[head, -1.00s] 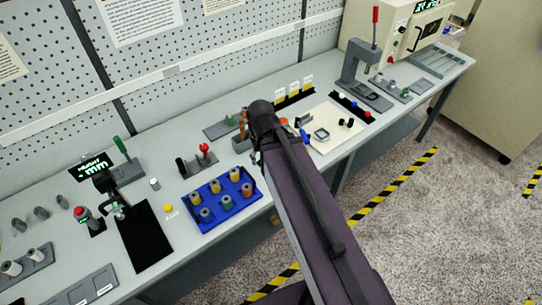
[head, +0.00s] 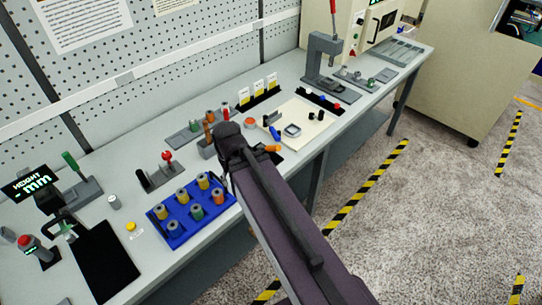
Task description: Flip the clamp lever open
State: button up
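My arm reaches across the bench from the bottom of the head view, its dark wrist end (head: 229,136) above the bench behind the blue tray. The wrist hides my gripper's fingers, so I cannot see their opening or anything between them. Several levers show, and I cannot tell for certain which is the clamp lever. A small grey fixture with a red knob (head: 167,157) stands left of my wrist, apart from it. A green handle (head: 69,160) rises tilted from a grey base at the left. A red-handled lever (head: 333,12) stands upright on the grey press at the back right.
A blue tray (head: 158,216) with several spools lies in front, left of my arm. A white board (head: 312,118) with small parts lies to its right. A height display (head: 31,184) and black mat (head: 98,268) are at the left. The pegboard wall (head: 190,55) bounds the back.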

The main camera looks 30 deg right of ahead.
aim_at(276, 148)
jog(key=k, duration=1)
jog(key=z, duration=0.4)
jog(key=i, duration=0.65)
